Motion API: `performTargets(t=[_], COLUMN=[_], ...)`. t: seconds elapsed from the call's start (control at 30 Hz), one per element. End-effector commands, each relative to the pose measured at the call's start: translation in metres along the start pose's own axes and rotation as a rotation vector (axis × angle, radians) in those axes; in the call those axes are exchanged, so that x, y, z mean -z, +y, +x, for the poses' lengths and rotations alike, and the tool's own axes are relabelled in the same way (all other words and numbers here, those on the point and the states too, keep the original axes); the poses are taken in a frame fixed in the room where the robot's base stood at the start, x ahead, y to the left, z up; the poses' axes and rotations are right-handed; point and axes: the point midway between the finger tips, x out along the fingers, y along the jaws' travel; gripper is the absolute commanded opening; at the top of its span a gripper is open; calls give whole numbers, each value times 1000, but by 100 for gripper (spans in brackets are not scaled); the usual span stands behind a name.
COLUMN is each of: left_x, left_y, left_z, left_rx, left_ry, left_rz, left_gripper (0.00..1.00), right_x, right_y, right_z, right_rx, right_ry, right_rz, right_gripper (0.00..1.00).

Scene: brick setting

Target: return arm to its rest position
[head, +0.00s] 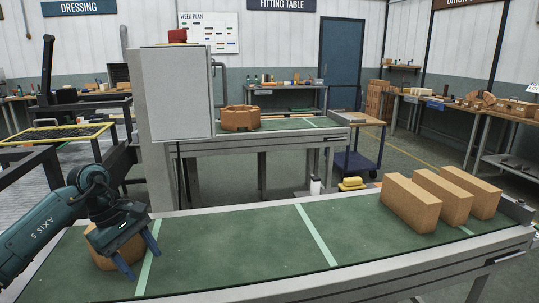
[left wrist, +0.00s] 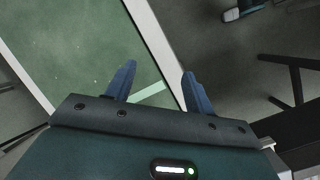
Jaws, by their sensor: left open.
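My left gripper (head: 138,258) is at the left of the head view, over the near end of the green-topped bench (head: 235,245). Its two blue fingers are spread, with nothing between them. They also show apart and empty in the left wrist view (left wrist: 159,75), above the bench's edge and a pale stripe. A tan brick piece (head: 99,260) stands on the bench behind the gripper, partly hidden by it; I cannot tell from the head view whether they touch. My right gripper is not in view.
Three tan bricks (head: 410,204) stand in a row at the bench's right end. The bench's middle is clear. A grey cabinet (head: 175,95) and a second bench (head: 285,128) with a ring-shaped brick piece (head: 240,118) stand behind. A yellow-edged frame (head: 55,133) is at left.

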Motion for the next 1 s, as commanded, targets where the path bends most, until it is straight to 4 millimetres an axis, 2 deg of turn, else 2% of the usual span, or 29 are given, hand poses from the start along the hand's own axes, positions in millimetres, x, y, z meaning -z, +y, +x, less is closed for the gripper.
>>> performTargets(t=[0.03,0.17,0.2,0.3,0.43,0.53,0.63,0.77,0.87,0.9,1.0], left_x=[-22,-87,-110,-161,-209,-227,-229,-212,-192,-184,-168], left_y=[6,20,23,30,35,36,34,21,0,-11,-48], left_z=[21,66,76,91,92,86,83,89,107,116,146], left_rx=[-32,-134,-161,-209,-217,-183,-115,19,155,-212,-294], left_ry=[-85,-362,-467,-737,-1091,-1356,-1608,-1906,-2105,2109,1734], left_rz=[-21,-153,-216,-411,-730,-1019,-1341,-1794,-2169,2249,2023], left_gripper=[53,53,53,53,53,53,53,53,53,53,53], right_x=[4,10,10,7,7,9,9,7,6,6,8], right_y=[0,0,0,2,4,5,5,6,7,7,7], right_z=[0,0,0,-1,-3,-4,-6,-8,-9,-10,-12], right_rx=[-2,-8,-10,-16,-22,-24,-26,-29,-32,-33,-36], right_ry=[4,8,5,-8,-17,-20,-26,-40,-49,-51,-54], right_rz=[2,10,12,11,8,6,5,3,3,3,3], right_gripper=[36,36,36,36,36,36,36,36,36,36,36])
